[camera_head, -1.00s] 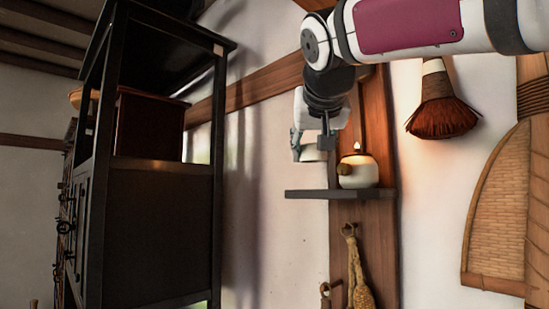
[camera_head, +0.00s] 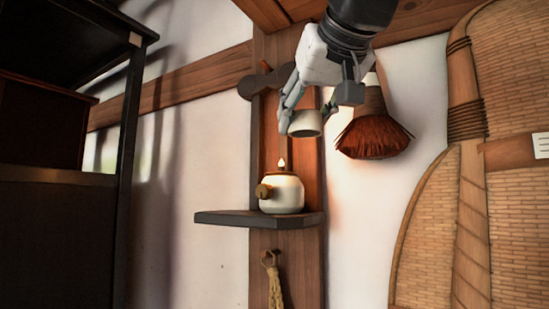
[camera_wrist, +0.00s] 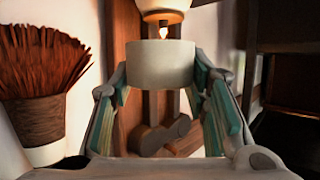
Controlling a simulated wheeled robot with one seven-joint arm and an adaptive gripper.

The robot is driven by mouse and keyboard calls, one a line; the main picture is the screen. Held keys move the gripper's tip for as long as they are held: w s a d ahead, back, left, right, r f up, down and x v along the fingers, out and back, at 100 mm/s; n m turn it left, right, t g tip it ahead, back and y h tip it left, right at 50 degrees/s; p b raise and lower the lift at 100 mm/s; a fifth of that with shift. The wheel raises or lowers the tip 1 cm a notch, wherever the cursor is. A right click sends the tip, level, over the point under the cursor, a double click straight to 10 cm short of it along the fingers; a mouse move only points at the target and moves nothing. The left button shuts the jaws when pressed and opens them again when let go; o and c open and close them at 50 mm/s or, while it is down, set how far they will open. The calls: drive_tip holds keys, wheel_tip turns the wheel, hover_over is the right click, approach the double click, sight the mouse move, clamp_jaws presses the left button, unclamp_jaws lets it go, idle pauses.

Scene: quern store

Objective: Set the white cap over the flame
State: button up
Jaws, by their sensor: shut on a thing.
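The white cap (camera_head: 305,123) is a short, pale cup shape held between the fingers of my gripper (camera_head: 306,112). The wrist view shows the cap (camera_wrist: 160,64) between the green-padded fingers. A small flame (camera_head: 282,162) burns on top of a round white lamp (camera_head: 286,192) with a brown knob at its front left. In the head view the cap is above the flame and a little to its right, apart from it. The wrist view shows the flame (camera_wrist: 163,31) and part of the lamp (camera_wrist: 165,4) at the top, beyond the cap.
The lamp stands on a small dark shelf (camera_head: 225,218) fixed to a wooden post. A brown brush (camera_head: 371,137) hangs just right of my gripper, with woven basketry (camera_head: 425,235) farther right. A dark cabinet (camera_head: 62,230) stands at left. Tan cord (camera_head: 274,285) hangs below the shelf.

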drive_tip(key=w+a, duration=0.1)
drive_tip(key=w, duration=0.2)
drive_tip(key=w+a+p, duration=0.1)
drive_tip(key=w, duration=0.3)
drive_tip(key=w+a+f+p, duration=0.1)
drive_tip(key=w, duration=0.3)
drive_tip(key=shift+w, duration=0.1)
drive_tip(key=shift+w+f, duration=0.1)
drive_tip(key=shift+f, duration=1.7)
drive_tip(key=shift+f, duration=0.1)
drive_tip(key=shift+f, duration=0.15)
drive_tip(key=o, duration=1.1)
drive_tip(key=shift+o, duration=0.2)
drive_tip(key=shift+r, duration=0.3)
drive_tip(key=v, duration=1.2)
drive_tip(key=shift+b, duration=0.4)
